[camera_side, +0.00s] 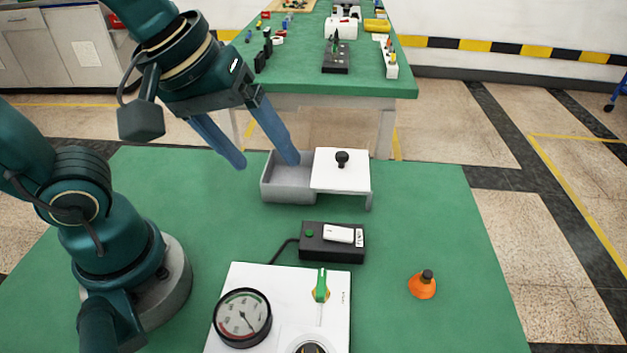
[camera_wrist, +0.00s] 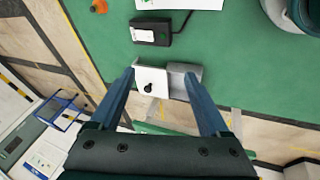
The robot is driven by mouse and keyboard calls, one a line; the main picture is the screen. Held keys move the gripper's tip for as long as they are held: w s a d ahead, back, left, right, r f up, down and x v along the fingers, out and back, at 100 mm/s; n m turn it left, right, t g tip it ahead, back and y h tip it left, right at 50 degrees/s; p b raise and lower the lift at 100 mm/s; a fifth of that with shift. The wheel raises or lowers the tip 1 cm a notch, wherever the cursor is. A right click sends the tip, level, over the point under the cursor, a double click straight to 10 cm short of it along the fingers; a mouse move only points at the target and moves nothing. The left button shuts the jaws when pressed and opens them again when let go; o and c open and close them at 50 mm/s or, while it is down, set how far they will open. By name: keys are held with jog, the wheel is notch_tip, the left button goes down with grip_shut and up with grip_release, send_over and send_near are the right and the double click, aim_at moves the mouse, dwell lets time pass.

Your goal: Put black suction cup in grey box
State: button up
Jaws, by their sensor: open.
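The grey box (camera_side: 287,195) stands at the far middle of the green table; it also shows in the wrist view (camera_wrist: 178,69). A white lid (camera_side: 328,181) covers its right part, leaving the left part open. A black knob-like piece (camera_side: 342,158), possibly the suction cup, stands on the lid; it also shows in the wrist view (camera_wrist: 148,88).
A black switch box (camera_side: 318,249) with a cable lies in front of the grey box. A white panel (camera_side: 276,278) with a round gauge (camera_side: 242,317) and a green-handled valve (camera_side: 321,287) lies nearer. The table's right side is mostly clear. Another cluttered table (camera_side: 300,75) stands behind.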

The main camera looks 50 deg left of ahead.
jog(key=d+f+n+g, duration=0.1)
jog(key=d+n+g, duration=0.1)
jog(key=d, duration=0.3)
jog(key=m+g, duration=0.2)
jog(key=g, duration=0.1)
send_near(311, 348)
jog(key=shift+y, duration=0.4)
jog(key=f, duration=0.5)
jog(key=shift+w+d+f, duration=0.1)
jog(key=shift+w+d, duration=0.15)
jog(key=shift+s+f+m, duration=0.25)
jog(key=shift+s+m, duration=0.05)
jog(key=shift+f, duration=2.4)
jog(key=shift+c, duration=0.3)
grip_shut()
